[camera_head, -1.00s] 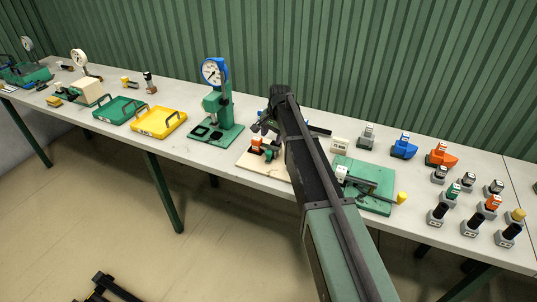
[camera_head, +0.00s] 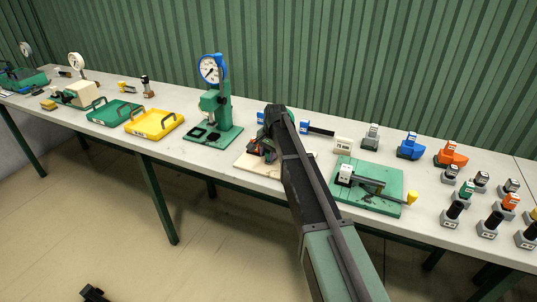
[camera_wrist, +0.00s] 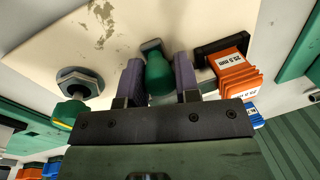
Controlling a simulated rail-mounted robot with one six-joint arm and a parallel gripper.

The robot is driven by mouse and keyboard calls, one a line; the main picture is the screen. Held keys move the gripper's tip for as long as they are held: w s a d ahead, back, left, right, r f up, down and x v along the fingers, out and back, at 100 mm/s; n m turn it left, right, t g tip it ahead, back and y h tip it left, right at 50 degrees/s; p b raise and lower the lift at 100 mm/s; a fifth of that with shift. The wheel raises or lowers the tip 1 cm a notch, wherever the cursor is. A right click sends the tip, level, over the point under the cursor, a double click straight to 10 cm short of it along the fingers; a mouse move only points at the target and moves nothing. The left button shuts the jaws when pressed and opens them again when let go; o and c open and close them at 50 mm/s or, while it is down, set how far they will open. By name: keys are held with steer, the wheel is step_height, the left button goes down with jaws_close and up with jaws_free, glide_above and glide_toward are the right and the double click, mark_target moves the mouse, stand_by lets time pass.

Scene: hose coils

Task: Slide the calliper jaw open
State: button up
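A pale board (camera_head: 247,161) stands on the bench, partly hidden behind my arm. In the wrist view the board (camera_wrist: 205,20) carries a green rounded knob (camera_wrist: 158,75) on a grey piece, a dark hex-headed fitting (camera_wrist: 80,84) and an orange block (camera_wrist: 232,66) labelled "25.0 mm". My gripper (camera_wrist: 159,82) is down at the board, with one finger on each side of the green knob. The gaps look very small; whether the fingers press on it I cannot tell. No part is clearly marked as the calliper or its jaw.
A green plate (camera_head: 385,202) with a clamp-like fixture and yellow knob is right of my arm. A green stand with a blue-rimmed dial (camera_head: 211,70) and a yellow tray (camera_head: 137,125) are left. Blue and black parts (camera_head: 317,130) lie behind. Several labelled blocks stand far right.

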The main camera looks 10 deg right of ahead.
mark_target(263, 167)
jaws_close()
steer(key=shift+s+a, duration=0.5)
steer(key=shift+s, duration=0.2)
steer(key=shift+s+a, duration=0.45)
steer(key=shift+s, duration=0.25)
steer(key=o, duration=0.7)
jaws_free()
steer(key=shift+r, duration=0.1)
steer(key=r+p, duration=0.7)
steer(key=s+d+r+p, duration=0.1)
steer(key=r+p, duration=0.2)
steer(key=shift+d+r+p, duration=0.1)
steer(key=shift+r+p, duration=0.1)
steer(key=shift+p, duration=0.1)
steer(key=shift+s, duration=0.1)
